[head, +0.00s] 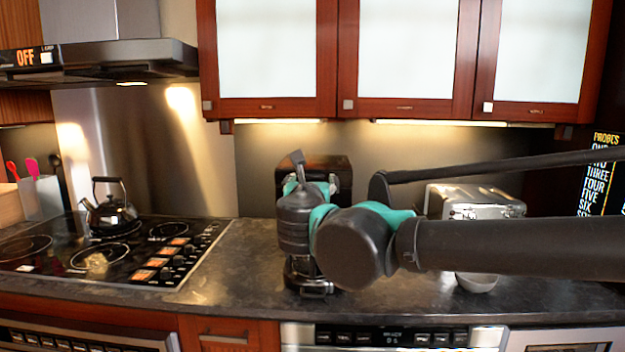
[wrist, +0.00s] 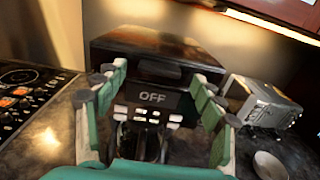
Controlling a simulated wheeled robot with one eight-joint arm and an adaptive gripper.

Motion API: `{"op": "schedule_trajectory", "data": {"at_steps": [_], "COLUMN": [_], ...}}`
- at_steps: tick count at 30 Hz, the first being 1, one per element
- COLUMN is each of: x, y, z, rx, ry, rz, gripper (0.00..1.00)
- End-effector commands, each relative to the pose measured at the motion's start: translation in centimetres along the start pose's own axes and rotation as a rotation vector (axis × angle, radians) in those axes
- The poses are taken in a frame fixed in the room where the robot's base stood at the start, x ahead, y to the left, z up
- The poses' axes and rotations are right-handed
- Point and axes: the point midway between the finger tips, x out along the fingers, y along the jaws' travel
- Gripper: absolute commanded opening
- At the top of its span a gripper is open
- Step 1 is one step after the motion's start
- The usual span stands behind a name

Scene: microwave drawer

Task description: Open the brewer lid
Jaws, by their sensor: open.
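The brewer (head: 328,166) is a dark box-shaped machine on the counter, mostly hidden behind my arm in the head view. In the wrist view the brewer (wrist: 172,55) fills the middle, with a glossy dark top that looks closed. A dark carafe-like shape below is partly hidden. My gripper (wrist: 158,98) is open and empty, its green-and-grey fingers spread to either side of the brewer's front. I see no clear contact. In the head view my arm hides most of the gripper.
A silver toaster (head: 474,202) stands right of the brewer, with a white bowl (head: 477,282) in front. A stove (head: 110,250) with a kettle (head: 108,212) is to the left. Cabinets (head: 405,60) hang above. The counter (head: 235,270) between stove and brewer is clear.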

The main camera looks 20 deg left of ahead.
Motion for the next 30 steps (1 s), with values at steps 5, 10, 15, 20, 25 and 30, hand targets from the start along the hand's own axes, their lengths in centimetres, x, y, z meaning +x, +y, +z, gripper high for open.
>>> {"op": "schedule_trajectory", "data": {"at_steps": [5,10,15,20,25,30], "x": [1.8,2.2,2.2,2.2,2.2,2.2], "y": [0.0,0.0,0.0,0.0,0.0,0.0], "z": [0.0,0.0,0.0,0.0,0.0,0.0], "rx": [0.0,0.0,0.0,0.0,0.0,0.0], "ry": [0.0,0.0,0.0,0.0,0.0,0.0], "rz": [0.0,0.0,0.001,0.001,0.001,0.001], "gripper": [0.69,0.69,0.69,0.54,0.33,0.12]}}
